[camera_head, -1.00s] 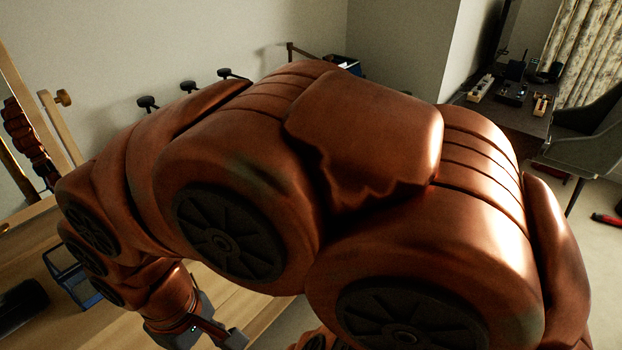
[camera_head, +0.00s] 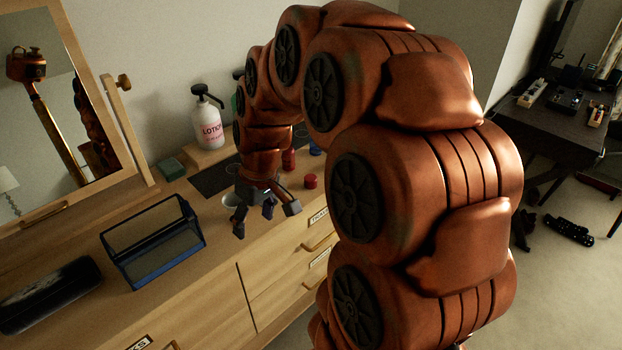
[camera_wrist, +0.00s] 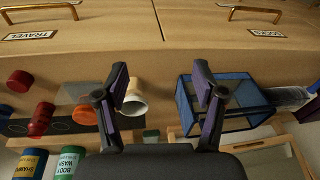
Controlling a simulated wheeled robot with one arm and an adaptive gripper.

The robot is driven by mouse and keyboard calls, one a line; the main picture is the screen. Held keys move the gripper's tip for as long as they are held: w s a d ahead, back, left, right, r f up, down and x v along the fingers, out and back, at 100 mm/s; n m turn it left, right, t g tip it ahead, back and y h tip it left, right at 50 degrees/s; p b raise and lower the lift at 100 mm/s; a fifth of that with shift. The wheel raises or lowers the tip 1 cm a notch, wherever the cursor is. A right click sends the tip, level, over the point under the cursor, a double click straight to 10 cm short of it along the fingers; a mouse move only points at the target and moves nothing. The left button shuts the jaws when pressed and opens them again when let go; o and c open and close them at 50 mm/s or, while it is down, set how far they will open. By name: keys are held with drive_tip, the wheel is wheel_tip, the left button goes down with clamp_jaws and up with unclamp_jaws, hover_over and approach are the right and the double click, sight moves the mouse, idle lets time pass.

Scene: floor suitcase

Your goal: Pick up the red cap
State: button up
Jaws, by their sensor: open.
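A small red cap (camera_head: 310,181) stands on the dresser top near its front edge in the head view. What looks like the same cap (camera_wrist: 20,81) is at the left edge of the wrist view. My gripper (camera_head: 266,212) is open and empty above the dresser, left of the cap in the head view and apart from it. In the wrist view my gripper (camera_wrist: 160,75) has its fingers spread, with the cap well to their left. A red bottle (camera_wrist: 40,118) is near the cap.
A white cup (camera_wrist: 134,98) is close to one finger. A blue mesh organizer (camera_head: 152,245) stands left of my gripper in the head view. A lotion bottle (camera_head: 209,122) stands behind. Shampoo (camera_wrist: 28,163) and body wash (camera_wrist: 66,163) bottles stand near the red objects.

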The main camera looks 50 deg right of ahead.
drive_tip(key=w+d+f+t, duration=0.15)
drive_tip(key=w+d, duration=0.45)
drive_tip(key=d, duration=0.6)
drive_tip(key=m+t+h+p, duration=0.1)
drive_tip(key=t+h, duration=0.1)
approach(311, 178)
drive_tip(key=f, duration=0.2)
drive_tip(key=shift+w+p+x, duration=0.2)
drive_tip(key=shift+p+x, duration=0.75)
drive_tip(key=shift+x, duration=1)
drive_tip(key=shift+w+p+x, duration=0.15)
drive_tip(key=shift+p+x, duration=0.75)
drive_tip(key=shift+x, duration=1)
drive_tip(key=shift+d+r, duration=0.1)
drive_tip(key=shift+r, duration=0.05)
drive_tip(key=c, duration=0.8)
